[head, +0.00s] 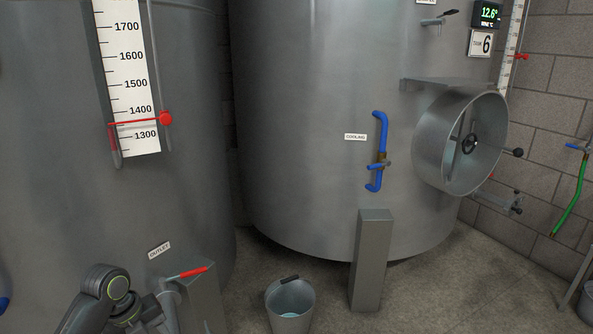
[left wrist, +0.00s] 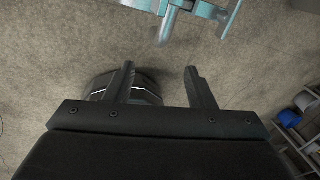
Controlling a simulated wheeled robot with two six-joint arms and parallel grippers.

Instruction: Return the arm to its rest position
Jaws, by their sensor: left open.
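My left arm (head: 110,300) is folded at the bottom left of the head view, in front of the left tank; its gripper cannot be made out there. In the left wrist view my left gripper (left wrist: 160,68) is open, its two dark fingers well apart. A dark rounded object (left wrist: 150,88) lies partly hidden behind the left finger. My right arm and gripper are not in view.
The outlet valve's red lever (head: 190,273) is just right of my arm. A bucket (head: 290,305) and a grey post (head: 371,260) stand on the floor. The right tank (head: 300,140) has an open round hatch (head: 460,143). Pale metal parts (left wrist: 180,12) cross the wrist view's top.

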